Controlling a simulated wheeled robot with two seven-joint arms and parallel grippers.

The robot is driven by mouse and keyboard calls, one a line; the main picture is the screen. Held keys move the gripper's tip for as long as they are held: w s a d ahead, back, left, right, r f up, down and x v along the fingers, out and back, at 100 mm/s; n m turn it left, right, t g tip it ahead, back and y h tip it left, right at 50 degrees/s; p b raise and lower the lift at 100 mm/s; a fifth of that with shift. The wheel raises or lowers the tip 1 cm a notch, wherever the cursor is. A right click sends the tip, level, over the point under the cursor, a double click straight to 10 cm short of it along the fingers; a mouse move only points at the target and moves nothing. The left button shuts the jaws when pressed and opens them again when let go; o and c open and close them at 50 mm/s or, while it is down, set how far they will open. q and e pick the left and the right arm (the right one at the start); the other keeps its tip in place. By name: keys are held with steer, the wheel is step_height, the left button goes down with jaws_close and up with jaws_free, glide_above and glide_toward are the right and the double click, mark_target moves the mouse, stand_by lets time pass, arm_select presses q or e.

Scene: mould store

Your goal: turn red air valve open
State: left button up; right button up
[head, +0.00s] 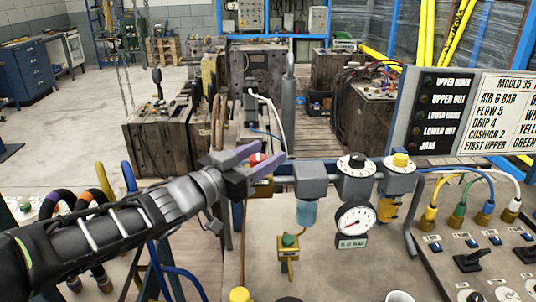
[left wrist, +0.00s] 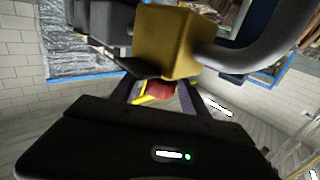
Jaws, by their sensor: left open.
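The red air valve (head: 257,158) is a small red knob on a brass body (head: 262,187) at the left end of the air unit. My left gripper (head: 270,153) is open, and its two purple fingers lie on either side of the red knob. I cannot tell whether they touch it. In the left wrist view, the red knob (left wrist: 161,90) shows between the fingers, with the large brass block (left wrist: 168,42) just beyond, and my black gripper body hides the lower part. My right gripper is not in view.
Right of the valve stand grey air units with a white-and-black dial (head: 357,162), a yellow knob (head: 401,159) and a pressure gauge (head: 354,222).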

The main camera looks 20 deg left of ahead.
arm_select(q)
steer(key=shift+x, duration=0.85)
steer(key=shift+c, duration=0.5)
jaws_close()
